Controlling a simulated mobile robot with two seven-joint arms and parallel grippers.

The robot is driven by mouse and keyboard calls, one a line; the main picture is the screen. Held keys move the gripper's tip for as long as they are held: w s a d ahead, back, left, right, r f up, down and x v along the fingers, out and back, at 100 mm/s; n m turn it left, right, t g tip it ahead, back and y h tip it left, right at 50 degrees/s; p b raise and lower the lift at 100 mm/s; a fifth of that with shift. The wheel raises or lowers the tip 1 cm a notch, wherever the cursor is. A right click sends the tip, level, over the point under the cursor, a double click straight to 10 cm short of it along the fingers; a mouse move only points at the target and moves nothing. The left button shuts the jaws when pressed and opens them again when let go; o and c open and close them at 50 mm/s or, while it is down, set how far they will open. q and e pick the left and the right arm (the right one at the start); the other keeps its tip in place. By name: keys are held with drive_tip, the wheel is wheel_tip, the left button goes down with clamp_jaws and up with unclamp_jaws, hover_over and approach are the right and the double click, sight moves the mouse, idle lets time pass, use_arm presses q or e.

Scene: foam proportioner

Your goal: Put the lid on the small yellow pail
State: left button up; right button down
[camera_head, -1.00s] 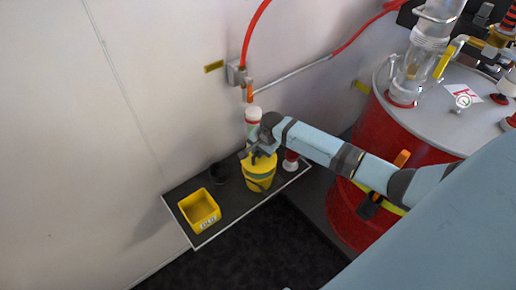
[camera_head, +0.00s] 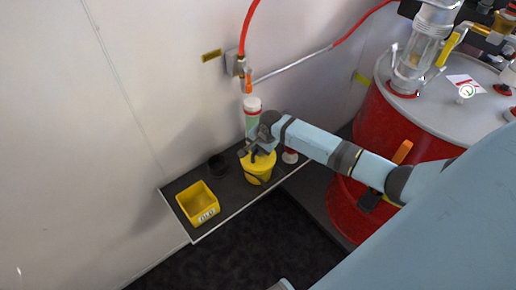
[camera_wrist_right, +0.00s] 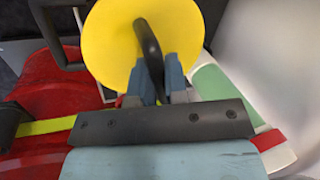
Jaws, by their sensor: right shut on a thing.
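The small yellow pail (camera_head: 258,177) stands on the dark wall shelf in the head view. The yellow lid (camera_wrist_right: 120,45) is a round disc with a dark upright handle (camera_wrist_right: 149,48) in the right wrist view. My right gripper (camera_wrist_right: 155,82) is shut on the lid's handle. In the head view, my right gripper (camera_head: 261,148) is directly over the pail, with the lid at the pail's top. The lid hides the pail in the wrist view, and I cannot tell whether it touches the rim. My left gripper is not in view.
A white-and-green bottle (camera_head: 252,117) stands behind my gripper. A red-and-white object (camera_head: 290,155) is close on the right. A big red tank (camera_head: 385,130) stands farther right.

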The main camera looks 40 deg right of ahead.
drive_tip(key=c, duration=1.1)
unclamp_jaws()
drive_tip(key=shift+r, duration=0.15)
drive_tip(key=p+v, duration=0.1)
drive_tip(key=v, duration=1.2)
drive_tip(key=shift+s+r+p, duration=0.1)
drive_tip(key=shift+r+p, duration=0.2)
drive_tip(key=s+a+f+n+t+y+p, duration=0.2)
drive_tip(key=s+a+f+n+t+p, duration=0.25)
drive_tip(key=s+a+n+p, duration=0.45)
drive_tip(key=s+a+r+n+t, duration=0.1)
drive_tip(key=s+a+n, duration=0.1)
drive_tip(key=s+a, duration=0.1)
drive_tip(key=s+a+r+n+t+p, duration=0.1)
drive_tip(key=s+a+n, duration=0.2)
drive_tip(key=s, duration=0.3)
drive_tip(key=s+a+r+n+t+p, duration=0.1)
drive_tip(key=s+a+n, duration=0.1)
drive_tip(key=s, duration=0.3)
drive_tip(key=shift+s+a+r, duration=0.1)
drive_tip(key=shift+a+r, duration=0.3)
drive_tip(key=shift+a, duration=0.4)
